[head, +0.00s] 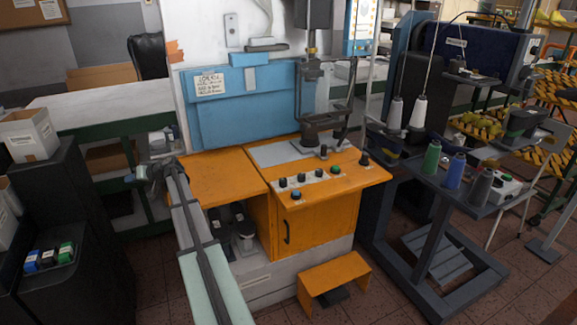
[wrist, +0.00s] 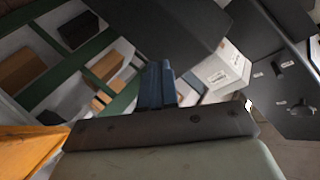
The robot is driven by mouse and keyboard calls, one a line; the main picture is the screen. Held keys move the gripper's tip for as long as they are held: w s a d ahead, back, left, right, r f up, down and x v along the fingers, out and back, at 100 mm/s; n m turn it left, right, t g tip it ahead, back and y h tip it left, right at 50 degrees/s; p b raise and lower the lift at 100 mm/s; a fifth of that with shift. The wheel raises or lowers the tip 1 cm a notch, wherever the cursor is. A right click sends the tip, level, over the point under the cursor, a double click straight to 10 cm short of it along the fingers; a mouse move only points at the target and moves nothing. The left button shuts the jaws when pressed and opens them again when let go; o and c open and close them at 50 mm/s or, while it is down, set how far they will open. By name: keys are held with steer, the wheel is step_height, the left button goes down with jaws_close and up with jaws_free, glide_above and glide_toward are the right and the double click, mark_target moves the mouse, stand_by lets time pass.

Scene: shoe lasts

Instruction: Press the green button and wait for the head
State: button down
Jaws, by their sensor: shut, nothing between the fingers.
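The orange machine (head: 330,225) stands in the middle of the head view. Its front control strip carries several dark knobs, a small green button (head: 335,170) at the right end and a blue one (head: 296,194) lower down. The dark metal head (head: 322,122) sits above the grey plate (head: 275,153) on the machine's top. My gripper (head: 135,177) is to the left of the machine, well apart from the buttons. Its two fingers (wrist: 158,82) are together and empty in the wrist view. The wrist view does not show the buttons.
A dark cabinet (head: 70,240) with a white box (head: 28,135) stands at the left. A dark stand (head: 430,180) with thread spools is at the right of the machine. A small orange step (head: 335,272) is on the floor in front. A green-framed bench (head: 85,120) is behind my gripper.

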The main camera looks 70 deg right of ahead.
steer(key=s+d+r+h, duration=0.1)
steer(key=s+d+r, duration=0.2)
steer(key=d, duration=0.3)
steer(key=s+d+r, duration=0.3)
steer(key=d, duration=0.2)
step_height(320, 180, up, 3)
steer(key=m+g+h, duration=0.3)
steer(key=m+g, duration=0.2)
glide_above(338, 167)
steer(key=shift+s+d+r, duration=0.1)
steer(key=shift+r, duration=0.1)
steer(key=shift+f, duration=4.4)
steer(key=shift+f, duration=0.2)
